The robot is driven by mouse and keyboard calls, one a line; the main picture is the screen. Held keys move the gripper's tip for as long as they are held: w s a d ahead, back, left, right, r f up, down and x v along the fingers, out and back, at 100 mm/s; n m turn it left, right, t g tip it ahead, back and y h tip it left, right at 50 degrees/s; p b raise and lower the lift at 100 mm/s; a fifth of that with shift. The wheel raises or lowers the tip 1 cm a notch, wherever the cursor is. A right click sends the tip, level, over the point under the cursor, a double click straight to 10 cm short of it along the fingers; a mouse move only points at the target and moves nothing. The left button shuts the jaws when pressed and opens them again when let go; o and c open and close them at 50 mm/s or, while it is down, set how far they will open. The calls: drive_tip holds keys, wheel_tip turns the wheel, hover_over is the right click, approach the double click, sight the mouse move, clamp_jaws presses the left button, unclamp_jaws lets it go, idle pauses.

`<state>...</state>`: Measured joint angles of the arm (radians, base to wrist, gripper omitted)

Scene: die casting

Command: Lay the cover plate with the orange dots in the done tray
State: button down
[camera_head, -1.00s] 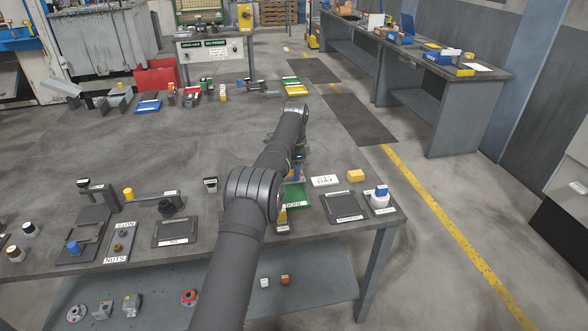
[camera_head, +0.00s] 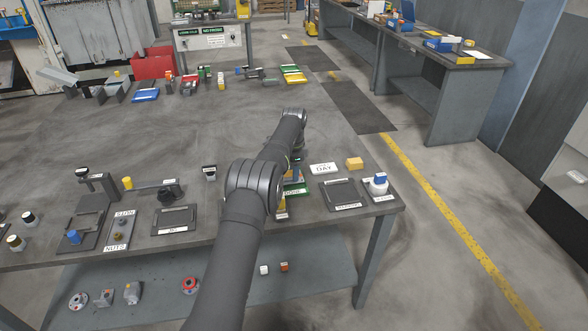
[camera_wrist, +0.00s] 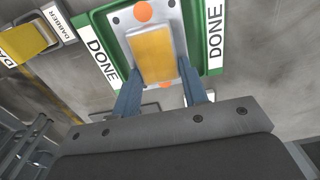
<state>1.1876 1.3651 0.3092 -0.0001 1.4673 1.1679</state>
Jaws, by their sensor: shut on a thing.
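The cover plate (camera_wrist: 121,22) is grey with orange dots and a raised yellow middle part; it shows in the wrist view. My gripper (camera_wrist: 160,80) has its two blue fingers on either side of the plate and is shut on it. The green done tray (camera_wrist: 92,20) lies around and under the plate, with a DONE label on each side. In the head view the tray (camera_head: 300,190) is partly hidden by my arm and gripper. The plate appears within the tray's outline; whether it touches the floor of the tray I cannot tell.
A dabber holder (camera_wrist: 64,26) with a yellow piece stands beside the tray in the wrist view. In the head view a dark tray (camera_head: 340,194), a white DAY sign (camera_head: 323,169) and a yellow block (camera_head: 354,163) are to the right. The table's front edge is close.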

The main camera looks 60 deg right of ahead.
drive_tip(key=shift+f, duration=0.75)
idle(1.0)
drive_tip(key=shift+c, duration=2.2)
unclamp_jaws()
drive_tip(key=shift+f, duration=0.1)
drive_tip(key=shift+r, duration=4.05)
drive_tip(key=shift+f, duration=3.8)
